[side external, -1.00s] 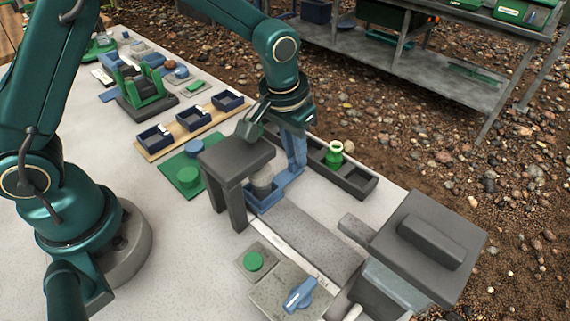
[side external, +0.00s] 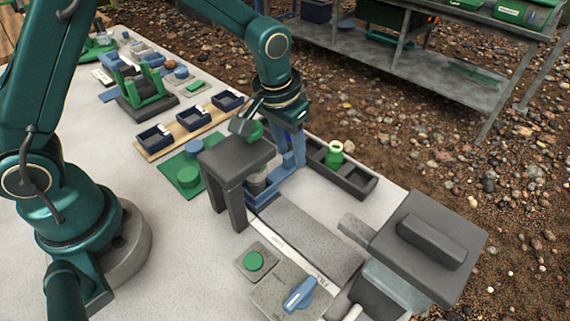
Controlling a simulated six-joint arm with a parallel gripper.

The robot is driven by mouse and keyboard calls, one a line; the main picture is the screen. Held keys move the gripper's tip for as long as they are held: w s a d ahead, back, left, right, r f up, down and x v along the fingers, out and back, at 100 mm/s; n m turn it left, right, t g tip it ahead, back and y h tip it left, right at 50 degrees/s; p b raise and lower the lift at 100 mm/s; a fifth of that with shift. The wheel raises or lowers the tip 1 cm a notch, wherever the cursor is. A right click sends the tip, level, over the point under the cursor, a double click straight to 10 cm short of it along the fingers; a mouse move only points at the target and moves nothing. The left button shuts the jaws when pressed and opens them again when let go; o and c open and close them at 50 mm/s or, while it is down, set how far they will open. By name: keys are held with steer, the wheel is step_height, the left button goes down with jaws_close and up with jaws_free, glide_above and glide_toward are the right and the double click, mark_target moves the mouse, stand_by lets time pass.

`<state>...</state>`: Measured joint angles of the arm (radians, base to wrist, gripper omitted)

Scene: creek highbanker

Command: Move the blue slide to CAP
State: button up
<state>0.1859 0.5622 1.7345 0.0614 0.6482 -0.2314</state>
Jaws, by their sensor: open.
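The blue slide (side external: 293,152) has a tall upright and a low base with a grey jar (side external: 257,182) on it. It stands at the far end of the grey track (side external: 308,240), partly hidden by the dark grey gantry (side external: 237,158). My gripper (side external: 264,122) is open, pointing down behind the gantry top beside the slide's upright. Whether a finger touches the upright cannot be told. A green rounded piece (side external: 253,131) shows by the finger, above the gantry. The track's pale edge strip (side external: 300,262) has small markings; I cannot clearly read CAP.
A dark tray (side external: 352,178) with a green bottle (side external: 334,154) lies behind the track. A dark boxy machine (side external: 428,240) stands at the track's near end. A green button (side external: 253,261) and blue lever (side external: 299,294) are in front. Blue bins (side external: 193,118) stand farther back.

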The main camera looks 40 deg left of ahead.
steer(key=shift+r, duration=3.5)
